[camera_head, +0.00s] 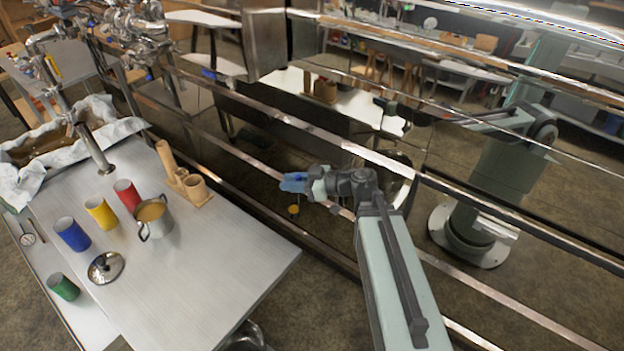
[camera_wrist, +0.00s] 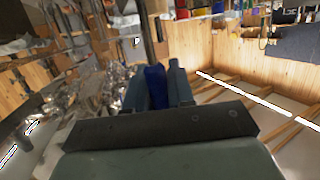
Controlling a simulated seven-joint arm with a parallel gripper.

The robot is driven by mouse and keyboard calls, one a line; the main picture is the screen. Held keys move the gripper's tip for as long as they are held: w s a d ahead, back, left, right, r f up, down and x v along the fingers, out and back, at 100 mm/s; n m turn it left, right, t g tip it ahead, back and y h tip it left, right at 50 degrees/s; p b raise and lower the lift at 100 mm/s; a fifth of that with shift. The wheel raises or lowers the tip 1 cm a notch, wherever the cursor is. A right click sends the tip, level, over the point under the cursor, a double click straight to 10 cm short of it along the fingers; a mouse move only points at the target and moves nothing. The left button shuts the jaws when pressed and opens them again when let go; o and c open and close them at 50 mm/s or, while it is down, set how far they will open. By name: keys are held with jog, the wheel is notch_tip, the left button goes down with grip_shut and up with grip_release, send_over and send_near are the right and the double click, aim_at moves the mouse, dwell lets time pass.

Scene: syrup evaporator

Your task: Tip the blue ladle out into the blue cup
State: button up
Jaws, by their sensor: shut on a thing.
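The blue cup (camera_head: 73,235) stands upright on the steel table at left, between the yellow cup (camera_head: 100,213) and the green cup (camera_head: 63,288). My gripper (camera_head: 305,182) is far to its right, beyond the table's right edge. The gripper is shut on the blue handle of the ladle (camera_head: 293,183); the handle also shows between the fingers in the wrist view (camera_wrist: 156,85). A small amber-filled round shape below the handle appears to be the ladle's bowl, roughly level. Its link to the handle is hard to make out. The blue cup's inside is too small to read.
A steel pot (camera_head: 153,222) of amber liquid, a red cup (camera_head: 127,196), a wooden holder (camera_head: 195,190) and a glass lid (camera_head: 106,267) stand on the table (camera_head: 215,270). The table's right part is clear. Reflective panels with metal rails lie behind my arm.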

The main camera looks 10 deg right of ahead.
jog(key=s+a+r+n+g, duration=0.3)
jog(key=s+a, duration=0.4)
jog(key=a, duration=1.2)
jog(key=s+a+r+n+g, duration=0.1)
jog(key=s+a+n+g, duration=0.35)
jog(key=a, duration=1.45)
jog(key=s+a+r+n+g, duration=0.2)
jog(key=s+a+g, duration=0.3)
jog(key=s+a, duration=0.95)
jog(key=w+a+r+m+t, duration=0.2)
jog(key=w+a, duration=0.5)
jog(key=a, duration=0.5)
jog(key=w+a+r+m+t, duration=0.2)
jog(key=w+r+m+t, duration=0.1)
jog(key=w+t, duration=0.3)
jog(key=w+a+r+m+t, duration=0.2)
jog(key=w+m+t, duration=0.3)
jog(key=w, duration=0.4)
jog(key=shift+w+a+r+t+h, duration=0.15)
jog(key=shift+a+r+t+h, duration=0.2)
jog(key=shift+r, duration=0.25)
jog(key=shift+d+m, duration=0.1)
jog(key=shift+m, duration=0.25)
jog(key=shift+w+d+f, duration=0.1)
jog(key=shift+w+f, duration=0.05)
